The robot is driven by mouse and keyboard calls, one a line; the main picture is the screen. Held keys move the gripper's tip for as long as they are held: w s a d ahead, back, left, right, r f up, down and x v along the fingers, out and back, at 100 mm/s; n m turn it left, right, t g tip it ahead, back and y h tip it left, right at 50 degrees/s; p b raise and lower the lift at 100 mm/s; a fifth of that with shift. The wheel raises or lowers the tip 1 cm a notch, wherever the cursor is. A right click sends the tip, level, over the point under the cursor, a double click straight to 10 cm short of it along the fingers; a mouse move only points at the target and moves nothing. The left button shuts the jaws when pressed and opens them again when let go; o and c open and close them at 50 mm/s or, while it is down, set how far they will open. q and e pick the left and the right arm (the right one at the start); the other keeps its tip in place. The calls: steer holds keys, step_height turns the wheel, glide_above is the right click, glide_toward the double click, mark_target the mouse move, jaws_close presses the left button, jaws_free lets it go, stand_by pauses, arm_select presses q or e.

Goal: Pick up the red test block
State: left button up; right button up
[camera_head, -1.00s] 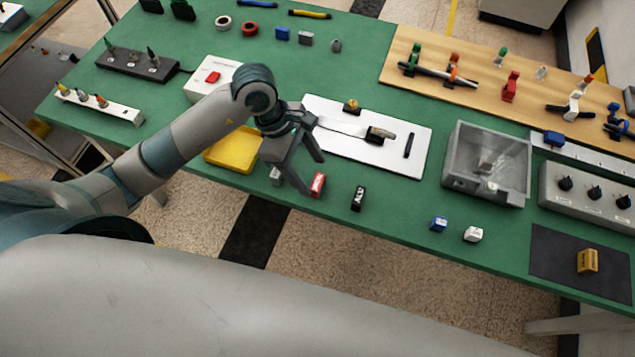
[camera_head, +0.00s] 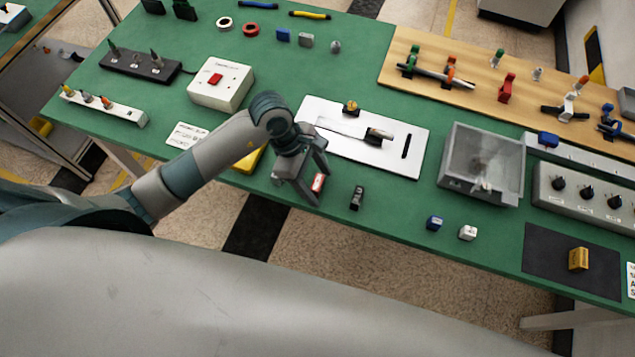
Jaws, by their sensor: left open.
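The red test block (camera_head: 318,183) lies near the front edge of the green table, with a pale label on its top. My left gripper (camera_head: 321,190) is open, pointing down, with its two fingers around or just above the red block. One finger is in front of part of the block, and I cannot tell whether they touch. My right gripper is not in view.
A black block (camera_head: 357,197) lies close to the right of the red block. A white plate (camera_head: 395,155) is behind the gripper.

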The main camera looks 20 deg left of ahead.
mark_target(319, 181)
arm_select(q)
steer(key=c, duration=1.4)
steer(key=shift+r, duration=0.15)
